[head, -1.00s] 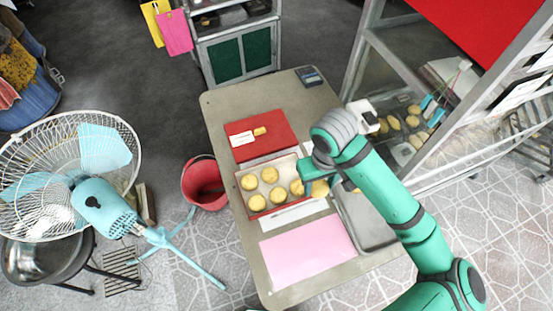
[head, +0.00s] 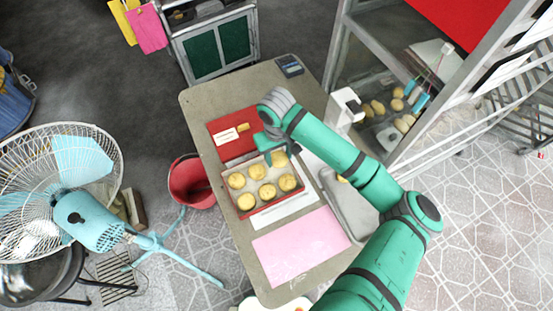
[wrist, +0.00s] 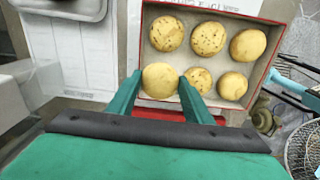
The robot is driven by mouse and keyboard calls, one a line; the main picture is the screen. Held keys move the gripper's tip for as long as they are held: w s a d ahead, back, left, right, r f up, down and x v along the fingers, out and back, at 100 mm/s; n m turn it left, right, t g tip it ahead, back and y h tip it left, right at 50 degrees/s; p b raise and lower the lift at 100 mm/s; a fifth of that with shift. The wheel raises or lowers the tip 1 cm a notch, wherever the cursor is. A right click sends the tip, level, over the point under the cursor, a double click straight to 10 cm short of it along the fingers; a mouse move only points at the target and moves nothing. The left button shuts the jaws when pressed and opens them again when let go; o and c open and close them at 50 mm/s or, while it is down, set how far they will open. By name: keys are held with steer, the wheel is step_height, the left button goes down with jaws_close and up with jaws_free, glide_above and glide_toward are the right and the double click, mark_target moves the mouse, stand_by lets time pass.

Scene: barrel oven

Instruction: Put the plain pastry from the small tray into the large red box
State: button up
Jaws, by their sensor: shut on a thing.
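The plain pastry (wrist: 160,80) is smooth and pale golden. My gripper (wrist: 165,85) is shut on it, with a green finger on each side. In the head view the plain pastry (head: 279,159) shows at the far right corner of the red-rimmed box (head: 272,212), and my gripper (head: 270,153) hides part of it. I cannot tell whether it rests on the box floor or hangs just above it. Several speckled pastries (head: 267,191) lie in the box. The small grey tray (head: 358,222) is right of the box, partly behind my arm.
A flat red lid-like piece (head: 222,147) lies beyond the box. A pink sheet (head: 300,248) lies on the near side of the table. A small dark device (head: 289,66) sits at the far corner. A glass cabinet with pastries (head: 398,104) stands right.

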mark_target(276, 160)
steer(key=shift+w+a+f, duration=0.2)
steer(key=shift+w+f, duration=0.15)
steer(key=shift+f, duration=0.15)
steer(key=shift+w+a+f, duration=0.1)
steer(key=shift+w+f, duration=0.1)
steer(key=shift+f, duration=0.8)
steer(key=shift+w+a+f, duration=0.1)
steer(key=shift+w+f, duration=0.05)
steer(key=shift+f, duration=0.85)
steer(key=o, duration=0.8)
steer(key=shift+c, duration=0.2)
